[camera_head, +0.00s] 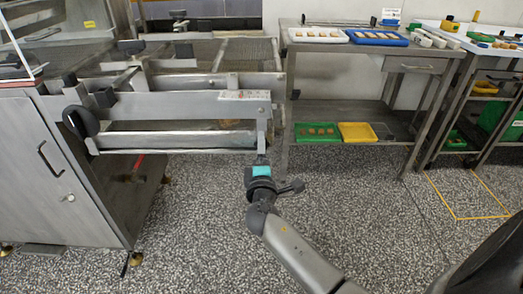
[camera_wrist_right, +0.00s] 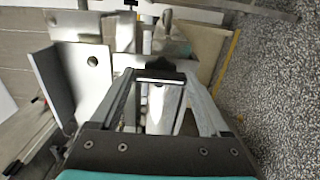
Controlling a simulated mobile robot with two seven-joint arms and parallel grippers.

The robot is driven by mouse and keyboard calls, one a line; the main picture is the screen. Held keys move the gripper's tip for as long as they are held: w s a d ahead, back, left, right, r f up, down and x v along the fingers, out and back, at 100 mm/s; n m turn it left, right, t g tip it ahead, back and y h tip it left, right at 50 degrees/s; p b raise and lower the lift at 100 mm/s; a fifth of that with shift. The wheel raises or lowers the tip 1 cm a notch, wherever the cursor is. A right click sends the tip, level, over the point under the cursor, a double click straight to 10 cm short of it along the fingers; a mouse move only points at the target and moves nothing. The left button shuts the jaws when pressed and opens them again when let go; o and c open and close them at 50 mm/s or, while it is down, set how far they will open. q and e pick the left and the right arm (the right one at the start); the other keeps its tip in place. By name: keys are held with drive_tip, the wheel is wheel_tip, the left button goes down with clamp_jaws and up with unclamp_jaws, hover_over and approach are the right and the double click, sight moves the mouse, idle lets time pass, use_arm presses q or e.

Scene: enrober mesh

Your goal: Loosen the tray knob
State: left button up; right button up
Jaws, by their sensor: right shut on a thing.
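The enrober's long metal tray (camera_head: 175,139) sits under the mesh conveyor frame on the left in the head view. My right gripper (camera_head: 262,160) reaches up to the right end of the frame, beside the tray's end. In the right wrist view, the fingers of my right gripper (camera_wrist_right: 160,78) are closed on a small dark knob (camera_wrist_right: 160,69), which I take for the tray knob. The fingers and bracket hide this knob in the head view. My left gripper is out of view.
A large black knob (camera_head: 76,121) stands out at the frame's left side, by a steel cabinet (camera_head: 60,165). A steel table (camera_head: 345,47) to the right holds white and blue trays, with green and yellow trays (camera_head: 357,132) on its lower shelf. The speckled floor (camera_head: 380,220) in front is clear.

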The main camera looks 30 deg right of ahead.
drive_tip(key=o, duration=1.2)
use_arm(q)
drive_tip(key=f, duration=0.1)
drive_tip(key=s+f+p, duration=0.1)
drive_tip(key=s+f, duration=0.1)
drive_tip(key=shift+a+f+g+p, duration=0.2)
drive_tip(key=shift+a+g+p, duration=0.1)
drive_tip(key=shift+p, duration=0.1)
use_arm(e)
drive_tip(key=v, duration=1.5)
drive_tip(key=shift+s, duration=0.15)
